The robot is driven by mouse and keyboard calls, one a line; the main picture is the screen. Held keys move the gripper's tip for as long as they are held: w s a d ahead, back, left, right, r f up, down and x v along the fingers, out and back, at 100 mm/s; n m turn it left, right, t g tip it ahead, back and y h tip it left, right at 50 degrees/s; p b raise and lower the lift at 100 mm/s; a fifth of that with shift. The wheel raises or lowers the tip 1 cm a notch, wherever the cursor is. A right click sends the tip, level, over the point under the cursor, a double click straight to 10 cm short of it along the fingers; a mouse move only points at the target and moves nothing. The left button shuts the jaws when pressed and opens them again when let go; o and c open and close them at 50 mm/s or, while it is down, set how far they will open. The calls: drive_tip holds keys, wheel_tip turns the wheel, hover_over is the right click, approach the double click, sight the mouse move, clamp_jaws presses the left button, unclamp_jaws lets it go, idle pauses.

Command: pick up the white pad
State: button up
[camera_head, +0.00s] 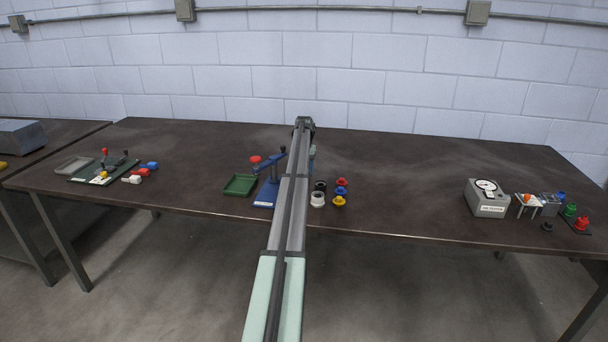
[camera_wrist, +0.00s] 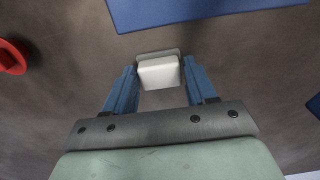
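The white pad (camera_wrist: 159,73) is a small pale block with a greyish far edge, seen in the wrist view. It sits between the blue fingertips of my gripper (camera_wrist: 160,76), one finger close on each side. Any gap between fingers and pad is too small to make out, so I cannot tell whether they grip it. Whether it rests on the table is also unclear. In the head view my arm reaches over the table and hides most of the gripper; I cannot pick out this pad there.
A blue plate (camera_wrist: 200,8) lies ahead of the fingers and a red round part (camera_wrist: 12,56) to the left. On the dark table (camera_head: 410,185), a blue stand (camera_head: 266,192), green tray (camera_head: 240,185) and several coloured knobs (camera_head: 341,191) flank my arm. A grey gauge box (camera_head: 487,200) stands right.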

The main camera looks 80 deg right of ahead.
drive_tip(key=c, duration=0.7)
